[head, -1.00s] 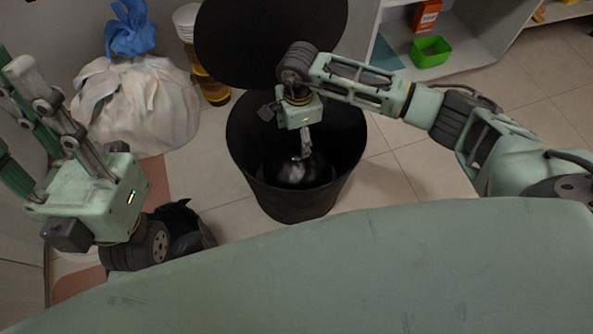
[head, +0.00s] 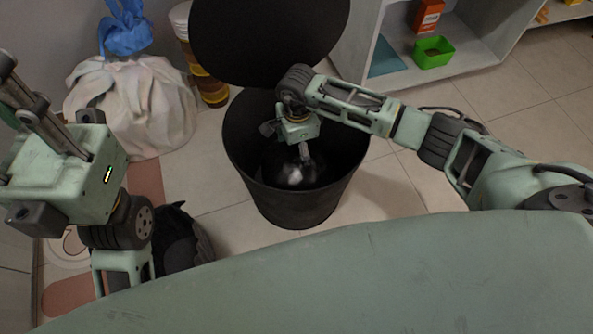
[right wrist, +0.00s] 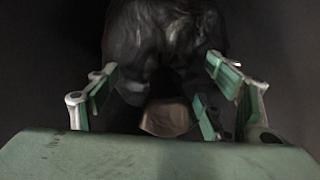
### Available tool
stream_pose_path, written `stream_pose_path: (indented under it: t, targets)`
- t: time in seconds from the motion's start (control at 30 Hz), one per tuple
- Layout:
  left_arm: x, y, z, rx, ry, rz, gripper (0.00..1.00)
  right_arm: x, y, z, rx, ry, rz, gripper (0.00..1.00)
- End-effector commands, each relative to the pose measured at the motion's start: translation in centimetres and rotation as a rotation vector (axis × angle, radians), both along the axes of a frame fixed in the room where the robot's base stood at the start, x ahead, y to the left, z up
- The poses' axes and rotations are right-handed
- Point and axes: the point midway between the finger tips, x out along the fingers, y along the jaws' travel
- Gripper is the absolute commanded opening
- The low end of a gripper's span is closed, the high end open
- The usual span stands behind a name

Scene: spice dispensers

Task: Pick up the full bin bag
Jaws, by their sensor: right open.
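A black bin bag (head: 293,176) with a shiny surface sits inside the dark round bin (head: 298,212), whose lid (head: 268,42) stands raised behind it. My right gripper (head: 304,153) reaches down into the bin over the bag. In the right wrist view its fingers (right wrist: 160,72) are spread, with the wrinkled black bag (right wrist: 165,35) ahead and partly between them. A small brown patch (right wrist: 167,117) shows between the fingers; I cannot tell what it is. My left gripper (head: 22,85) is raised at the left edge, partly cut off, away from the bin.
A white sack with a blue knotted top (head: 135,105) stands at the back left, beside stacked brown-banded containers (head: 208,85). A dark bag-like thing (head: 185,245) lies on the floor beside my left arm. A shelf with a green box (head: 433,52) is at the right. Tiled floor right of the bin is free.

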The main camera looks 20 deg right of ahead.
Motion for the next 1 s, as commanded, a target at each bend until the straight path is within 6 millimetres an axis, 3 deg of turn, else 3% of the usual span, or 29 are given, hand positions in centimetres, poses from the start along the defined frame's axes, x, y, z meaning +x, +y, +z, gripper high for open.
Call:
stream_pose_path:
  t: [0.07, 0.87, 1.0]
  targets:
    - [0.0, 0.0, 0.01, 0.0, 0.0, 0.0, 0.28, 0.0, -0.01, 0.03, 0.0, 0.0, 0.0, 0.72]
    - [-0.02, 0.0, -0.04, -0.001, 0.0, -0.001, 0.28, -0.47, -0.04, -0.38, -0.002, 0.012, 0.001, 0.02]
    - [-0.01, -0.01, -0.07, -0.001, 0.0, -0.001, 0.28, -0.56, -0.06, -0.49, -0.003, 0.015, 0.001, 0.0]
